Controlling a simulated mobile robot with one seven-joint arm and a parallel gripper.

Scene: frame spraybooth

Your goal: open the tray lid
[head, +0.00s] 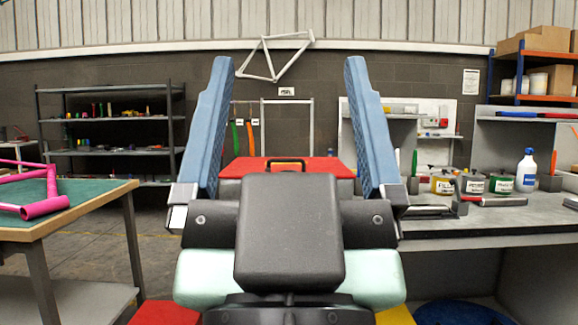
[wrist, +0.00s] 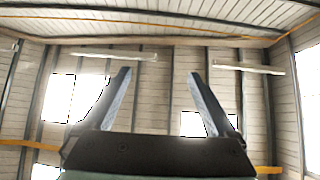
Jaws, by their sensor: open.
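A red, flat-topped lid (head: 240,168) with a dark handle (head: 286,162) on it shows in the head view, just beyond my gripper. It looks closed, but its lower part and the tray under it are hidden behind my gripper and wrist. My gripper (head: 288,62) fills the middle of the head view, its two blue fingers pointing up, wide apart and empty. It is nearer to me than the lid and apart from it. In the wrist view my gripper (wrist: 158,73) is also open, with only walls and roof behind it.
A green-topped table (head: 90,198) with a pink frame (head: 45,206) stands at left. A grey workbench (head: 500,215) at right carries tins, a white bottle (head: 527,172) and tools. Dark shelves (head: 110,150) stand at the back left. Open floor shows between the left table and the shelves.

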